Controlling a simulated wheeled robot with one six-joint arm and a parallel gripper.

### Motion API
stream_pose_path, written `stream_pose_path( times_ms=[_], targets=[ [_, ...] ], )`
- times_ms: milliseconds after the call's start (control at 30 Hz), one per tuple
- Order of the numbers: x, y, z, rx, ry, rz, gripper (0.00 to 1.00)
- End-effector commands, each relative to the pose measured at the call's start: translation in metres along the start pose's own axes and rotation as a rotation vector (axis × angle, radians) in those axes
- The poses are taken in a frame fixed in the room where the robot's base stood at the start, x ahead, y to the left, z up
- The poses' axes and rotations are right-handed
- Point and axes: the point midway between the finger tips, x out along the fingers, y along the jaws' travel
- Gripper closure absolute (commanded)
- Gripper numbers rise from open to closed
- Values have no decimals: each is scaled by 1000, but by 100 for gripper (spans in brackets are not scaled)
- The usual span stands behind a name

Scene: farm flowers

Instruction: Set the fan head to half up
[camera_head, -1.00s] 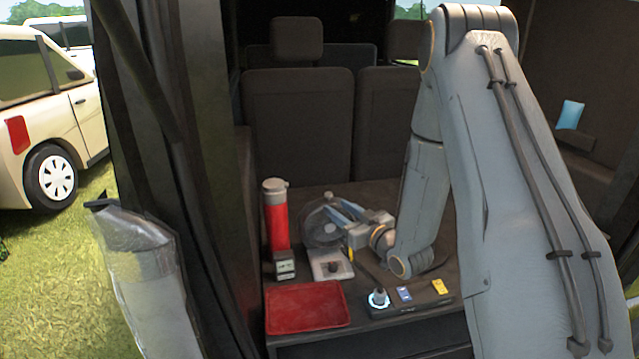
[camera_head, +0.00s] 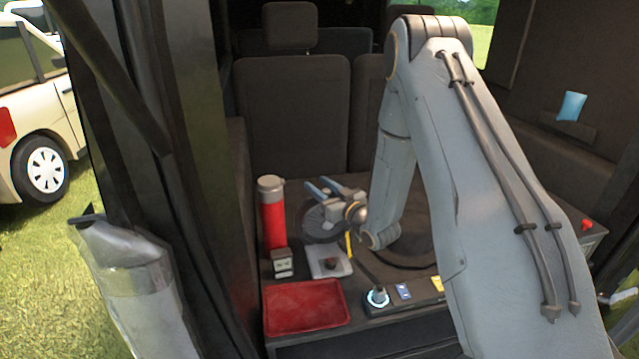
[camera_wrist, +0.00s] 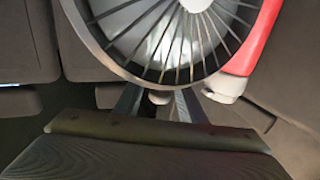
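The fan (camera_head: 320,224) stands on the dark work surface beside a red bottle, its round head partly hidden by my gripper. The head's exact tilt is hard to tell. In the wrist view, the ribbed fan cage (camera_wrist: 165,42) fills the top middle. My gripper (camera_head: 318,187) is at the upper edge of the fan head, with its two blue fingers apart. In the wrist view, the fingers (camera_wrist: 158,104) lie just below the cage rim, with a small round knob (camera_wrist: 158,97) between them. I cannot tell whether they touch the cage.
A red bottle (camera_head: 272,218) with a grey lid stands left of the fan. In front are a small dark box (camera_head: 283,265), a white plate with a knob (camera_head: 328,262), a red tray (camera_head: 305,307) and a switch panel (camera_head: 400,298). Dark seats (camera_head: 292,110) stand behind.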

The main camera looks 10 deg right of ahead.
Motion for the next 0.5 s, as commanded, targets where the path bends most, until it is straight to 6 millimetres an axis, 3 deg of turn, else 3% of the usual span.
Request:
stream_pose_path(
  times_ms=[367, 500],
  targets=[
    [7, 2, 0, 0, -1, 3, 64],
    [7, 2, 0, 0, -1, 3, 85]
  ],
)
